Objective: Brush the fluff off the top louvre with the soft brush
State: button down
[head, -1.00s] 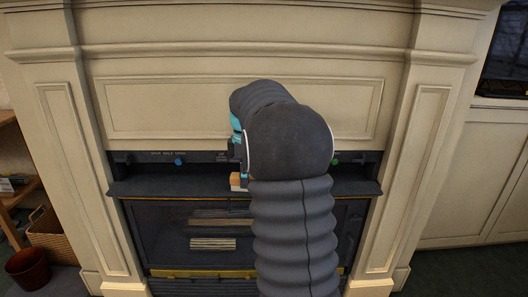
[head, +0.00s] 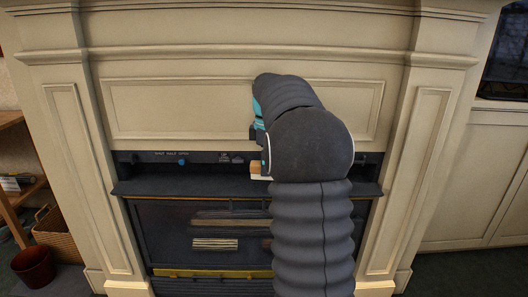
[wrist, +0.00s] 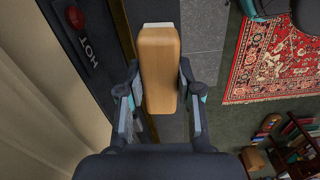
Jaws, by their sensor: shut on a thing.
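My gripper (wrist: 160,78) is shut on the soft brush (wrist: 160,65), a tan wooden block with a pale strip at its far end in the wrist view. In the head view, only a small part of the brush (head: 257,168) shows left of my arm, in front of the dark fire surround. My arm hides the rest of the gripper there. A dark ledge (head: 160,187) runs across the fire below the control strip. I cannot tell whether it is the top louvre. Dark slats (head: 200,287) show at the bottom edge. I cannot make out any fluff.
A control strip with a blue knob (head: 181,161) runs above the ledge. The wrist view shows a red knob (wrist: 75,18) beside the word HOT and a red rug (wrist: 275,60). The cream mantel (head: 235,60) frames the fire. A wicker basket (head: 57,235) stands at left.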

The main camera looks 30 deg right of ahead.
jog(key=shift+a+r, duration=0.1)
jog(key=shift+r, duration=1.95)
